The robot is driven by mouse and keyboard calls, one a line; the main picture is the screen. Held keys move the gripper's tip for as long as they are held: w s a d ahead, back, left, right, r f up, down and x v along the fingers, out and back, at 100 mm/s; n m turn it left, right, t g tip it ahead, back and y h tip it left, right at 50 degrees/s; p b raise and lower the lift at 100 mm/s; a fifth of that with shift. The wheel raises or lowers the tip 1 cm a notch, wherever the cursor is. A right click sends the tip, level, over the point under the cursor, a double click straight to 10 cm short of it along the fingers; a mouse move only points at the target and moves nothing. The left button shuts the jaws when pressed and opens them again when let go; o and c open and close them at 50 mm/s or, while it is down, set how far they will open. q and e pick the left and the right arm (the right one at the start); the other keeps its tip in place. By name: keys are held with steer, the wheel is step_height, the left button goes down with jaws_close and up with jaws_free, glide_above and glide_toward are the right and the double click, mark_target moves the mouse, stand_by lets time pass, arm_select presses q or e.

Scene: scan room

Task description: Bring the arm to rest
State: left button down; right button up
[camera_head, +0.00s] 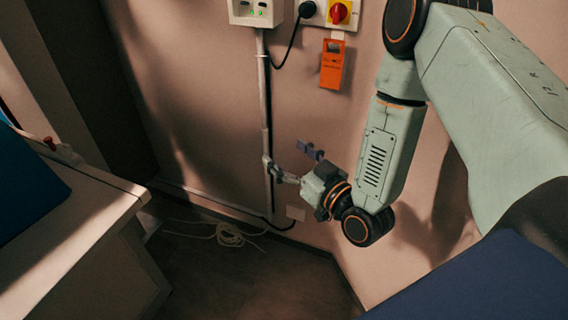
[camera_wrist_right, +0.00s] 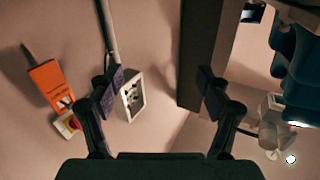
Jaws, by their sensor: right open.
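My right arm (camera_head: 390,150) comes in from the upper right in the head view and hangs bent in front of the wall. Its gripper (camera_head: 290,164) points left, its fingers spread apart with nothing between them. In the right wrist view the two fingers of the gripper (camera_wrist_right: 160,84) stand wide apart, with only wall and fittings seen beyond. In the head view the fingers overlap the vertical conduit; I cannot tell how far apart they are in depth. My left gripper is not in view.
An orange tag (camera_head: 332,64) hangs below a red-and-yellow rotary switch (camera_head: 339,13). A white box (camera_head: 256,11) with green lights tops the conduit (camera_head: 263,90). A pale counter (camera_head: 75,215) stands at left. A loose cable (camera_head: 229,236) lies on the floor.

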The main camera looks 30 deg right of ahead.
steer(key=shift+s+a+r+n+g+y+p, duration=0.2)
steer(key=shift+s+a+n+y, duration=0.4)
steer(key=shift+s, duration=0.45)
steer(key=shift+s+a+r+n+g+y+p, duration=0.2)
steer(key=shift+s+a+n+y, duration=0.2)
steer(key=shift+s+a+y, duration=0.45)
steer(key=shift+s, duration=0.1)
steer(key=w+d+r+m+h+b, duration=0.2)
steer(key=w+d+m+h+b, duration=0.1)
steer(key=w+d+m+h, duration=0.5)
steer(key=shift+w+d+r+t+h+b, duration=0.15)
steer(key=shift+w+d+t+h+b, duration=0.15)
steer(key=shift+w+d+h, duration=1.75)
steer(key=shift+w+a, duration=0.25)
steer(key=shift+a, duration=0.2)
steer(key=shift+y, duration=0.4)
